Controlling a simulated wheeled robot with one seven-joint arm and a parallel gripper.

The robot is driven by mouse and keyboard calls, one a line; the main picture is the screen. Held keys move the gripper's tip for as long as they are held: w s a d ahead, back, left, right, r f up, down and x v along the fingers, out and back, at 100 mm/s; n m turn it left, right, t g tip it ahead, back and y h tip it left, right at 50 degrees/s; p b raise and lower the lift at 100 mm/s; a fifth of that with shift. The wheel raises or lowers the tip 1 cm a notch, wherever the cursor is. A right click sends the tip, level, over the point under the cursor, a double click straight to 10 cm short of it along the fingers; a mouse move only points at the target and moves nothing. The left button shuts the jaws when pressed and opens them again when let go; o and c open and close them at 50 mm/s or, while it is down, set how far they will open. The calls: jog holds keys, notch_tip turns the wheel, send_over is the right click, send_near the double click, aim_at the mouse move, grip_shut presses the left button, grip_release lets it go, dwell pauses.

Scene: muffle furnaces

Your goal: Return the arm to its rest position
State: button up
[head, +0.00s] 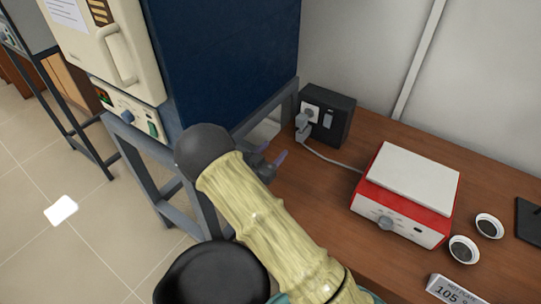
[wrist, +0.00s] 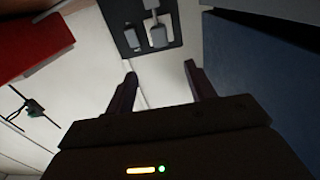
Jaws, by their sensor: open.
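My arm reaches up from the bottom of the head view in a pale yellow sleeve. My gripper (head: 272,158) shows in part beyond the dark rounded wrist, beside the blue furnace side and above the left part of the wooden table. The wrist view shows its two dark fingers (wrist: 160,82) spread apart with nothing between them. The black socket box (wrist: 145,30) lies beyond the fingertips in that view. In the head view the socket box (head: 338,122) stands on the table behind my gripper, with a grey plug and cable.
A muffle furnace (head: 220,60) stands on a grey metal frame (head: 189,205) close left of my gripper. A red and white hot plate (head: 405,190) stands on the wooden table (head: 310,195), with two small white dishes and a label reading 105. Tiled floor (head: 70,250) is open at left.

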jog(key=shift+s+a, duration=0.3)
jog(key=shift+s, duration=0.15)
jog(key=shift+w+r, duration=0.1)
jog(key=s+d+r+n+g+y+p, duration=0.3)
jog(key=d+r+g+y+p, duration=0.2)
jog(key=r+y, duration=0.4)
jog(key=s+d+r+n+g+p, duration=0.1)
jog(key=s+d+r+n+g, duration=0.1)
jog(key=s, duration=0.8)
jog(key=s+d+r+n+g+y+p, duration=0.1)
jog(key=s+d+r+g, duration=0.4)
jog(key=s, duration=0.6)
jog(key=shift+s+d+r+n+y+p, duration=0.15)
jog(key=shift+d+r+n+y+p, duration=0.2)
jog(key=shift+d+n+p, duration=0.35)
jog(key=shift+c, duration=0.4)
